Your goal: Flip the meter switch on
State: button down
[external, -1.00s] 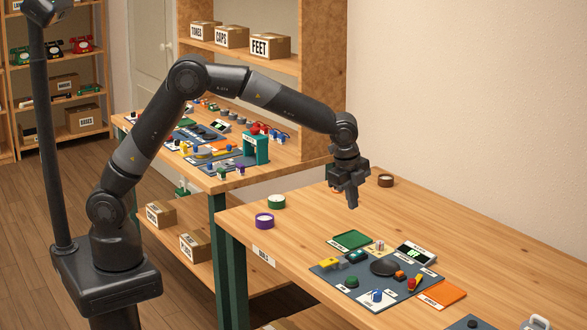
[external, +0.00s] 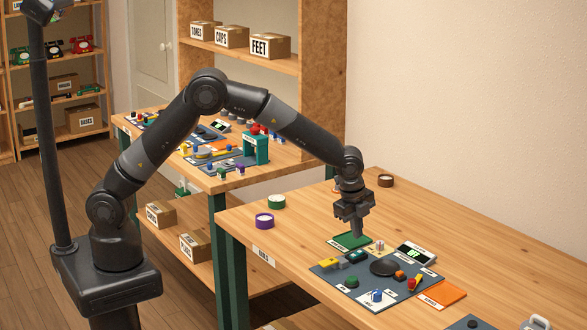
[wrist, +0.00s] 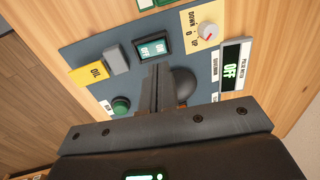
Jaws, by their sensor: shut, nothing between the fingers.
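A dark rocker switch with green lettered faces (wrist: 152,47) sits on the blue-grey panel (wrist: 88,45) in the wrist view; it also shows in the external view (external: 356,257). Its tilt is not clear. The meter (wrist: 232,70) stands right of it in the wrist view, and its display reads OFF; it also shows in the external view (external: 415,254). My gripper (external: 358,234) is shut and empty, pointing down above the far part of the panel near the green tray. In the wrist view its fingertips (wrist: 158,68) appear just below the switch; the gap in height is unclear.
A black dome (external: 384,267), a dial (external: 379,246), a green button (external: 351,281), a blue switch (external: 376,296) and a yellow piece (external: 330,265) crowd the panel. The green tray (external: 340,241) and orange card (external: 441,294) lie beside it. Bare table is free behind.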

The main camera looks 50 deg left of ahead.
aim_at(355, 255)
jog(key=f, duration=0.2)
jog(key=w+f, duration=0.1)
jog(key=f, duration=0.2)
dwell(0.3)
jog(key=shift+w+f+g, duration=0.15)
jog(key=shift+f+g, duration=0.1)
jog(key=shift+g, duration=0.15)
jog(key=shift+s+f, duration=0.1)
jog(key=shift+s, duration=0.9)
